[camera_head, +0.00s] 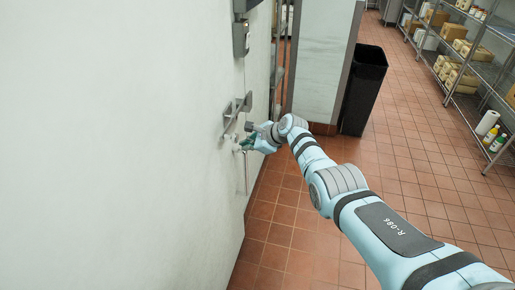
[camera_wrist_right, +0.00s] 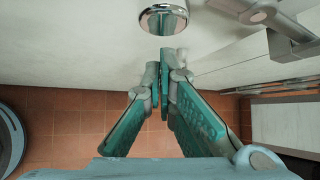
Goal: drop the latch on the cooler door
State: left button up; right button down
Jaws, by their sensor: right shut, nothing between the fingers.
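The white cooler door (camera_head: 130,150) fills the left of the head view. A grey metal latch bracket (camera_head: 237,110) stands out from the door near its edge. My right gripper (camera_head: 247,143), with teal fingers, is just below the bracket, close to the door face. In the right wrist view my right gripper (camera_wrist_right: 165,62) has its fingers together with nothing between them. A round chrome knob (camera_wrist_right: 163,19) lies just beyond the fingertips, and a grey metal fitting (camera_wrist_right: 256,11) is to its right. Whether the fingertips touch the door hardware is unclear. My left gripper is out of view.
Grey boxes (camera_head: 241,38) are mounted on the door above the bracket. A black bin (camera_head: 363,90) stands beside a pale wall panel (camera_head: 322,55). Wire shelves (camera_head: 470,60) with boxes and bottles line the right. The tiled floor (camera_head: 420,160) between is clear.

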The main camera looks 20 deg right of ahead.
pick_arm(q)
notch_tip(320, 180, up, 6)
jog(key=p, duration=0.7)
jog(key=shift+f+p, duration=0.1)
jog(key=shift+p, duration=0.2)
pick_arm(e)
jog(key=d+f+v, duration=0.1)
jog(key=v, duration=0.7)
jog(key=shift+s+d+r, duration=0.15)
jog(key=shift+s+r, duration=0.05)
jog(key=shift+s, duration=0.35)
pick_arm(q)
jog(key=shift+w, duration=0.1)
pick_arm(e)
jog(key=shift+w+f, duration=0.1)
